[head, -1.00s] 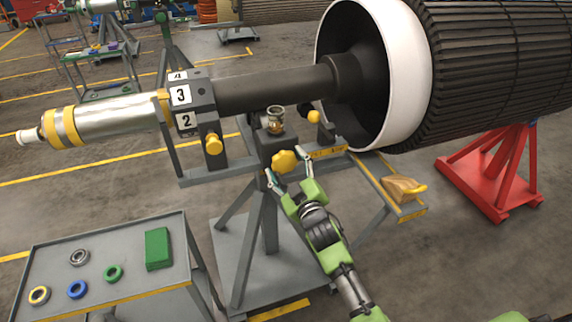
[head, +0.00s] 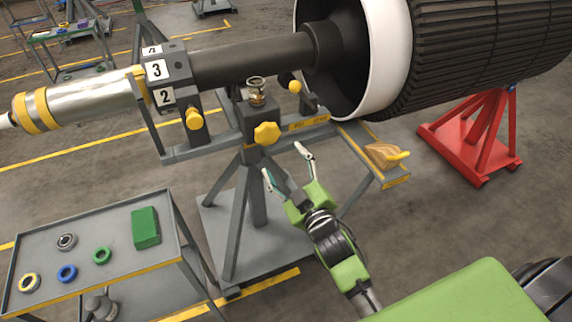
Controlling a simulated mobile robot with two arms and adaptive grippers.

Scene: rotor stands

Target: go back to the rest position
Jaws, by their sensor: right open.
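My right gripper (head: 287,165) is open and empty, in front of the rotor stand (head: 258,190). Its fingers point up and away, just below and to the right of the yellow knob (head: 266,133), with a gap between the fingers and the knob. The green and grey right arm comes in from the lower right. My left gripper is not in view. The rotor's dark shaft (head: 250,60) lies across the stand, with the numbered block (head: 160,75) on it showing 2, 3 and part of a 4.
A grey cart (head: 110,275) at lower left holds a green box (head: 145,228) and several rings. A red stand (head: 475,140) is at the right under the large finned drum (head: 480,50). A small shelf with a wooden block (head: 380,156) juts out right of my gripper.

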